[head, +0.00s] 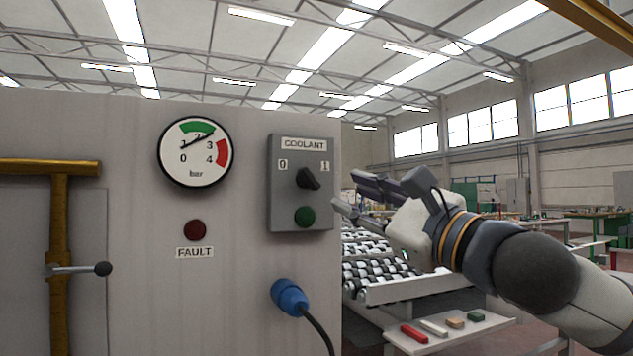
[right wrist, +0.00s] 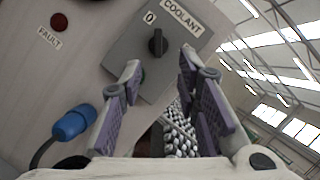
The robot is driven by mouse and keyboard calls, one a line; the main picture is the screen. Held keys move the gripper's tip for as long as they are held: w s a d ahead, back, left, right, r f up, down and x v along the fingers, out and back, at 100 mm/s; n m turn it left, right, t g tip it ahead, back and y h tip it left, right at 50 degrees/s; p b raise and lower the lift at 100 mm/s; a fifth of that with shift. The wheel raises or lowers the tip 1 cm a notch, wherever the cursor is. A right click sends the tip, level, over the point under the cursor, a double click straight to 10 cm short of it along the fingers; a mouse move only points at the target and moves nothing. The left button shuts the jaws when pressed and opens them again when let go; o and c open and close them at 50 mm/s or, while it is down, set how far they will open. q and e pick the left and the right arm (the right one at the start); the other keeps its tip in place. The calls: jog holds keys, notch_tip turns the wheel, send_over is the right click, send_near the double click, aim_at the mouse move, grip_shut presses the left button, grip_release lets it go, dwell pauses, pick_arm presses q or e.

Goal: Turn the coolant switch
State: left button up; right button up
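The coolant switch is a black rotary knob (head: 308,179) on a grey box (head: 285,222) labelled COOLANT, with 0 on its left and 1 on its right. In the head view the knob looks slanted, its thick end toward the lower right. A green button or lamp (head: 305,217) sits below it. My right gripper (head: 351,197) is open and empty to the right of the box, apart from the knob. In the right wrist view the knob (right wrist: 158,42) shows beyond and between the two spread fingers (right wrist: 160,70). My left gripper is out of view.
The panel also carries a pressure gauge (head: 195,152), a red FAULT lamp (head: 195,230) and a blue plug (head: 290,297) with a black cable. A yellow pipe (head: 59,240) with a lever stands at the left. A roller conveyor (head: 375,270) lies behind my right gripper.

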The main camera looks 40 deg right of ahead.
aim_at(314, 180)
jog(key=x, duration=1)
jog(key=shift+w+f, duration=0.1)
jog(key=shift+w, duration=0.15)
grip_shut()
